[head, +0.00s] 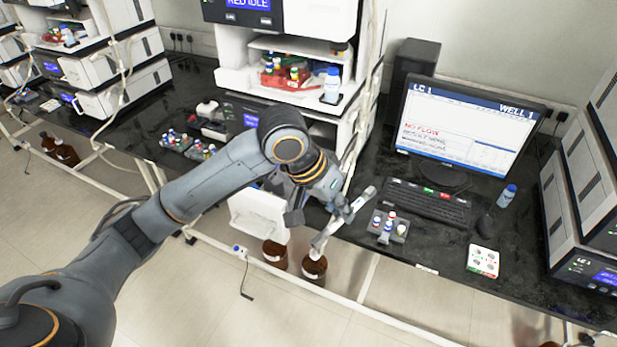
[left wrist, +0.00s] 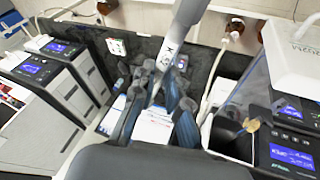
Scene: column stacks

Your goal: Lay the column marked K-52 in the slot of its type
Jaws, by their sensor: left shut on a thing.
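My left gripper (head: 338,207) is shut on a pale metallic column (head: 328,232) in the head view. It holds the column in the air, slanting, at the bench's front edge, left of a small vial rack. In the left wrist view the column (left wrist: 182,42) rises from between the fingers (left wrist: 165,88) toward the top edge. Dark marking shows on it, too small to read surely. A white open panel (head: 258,215) hangs beside my left wrist; I cannot tell whether it belongs to a slot. No column slot shows clearly. My right gripper is not in view.
Instrument stacks (head: 585,190) rise at right and behind my arm. Brown bottles (head: 314,268) stand below the front edge. Bare bench lies right of the rack.

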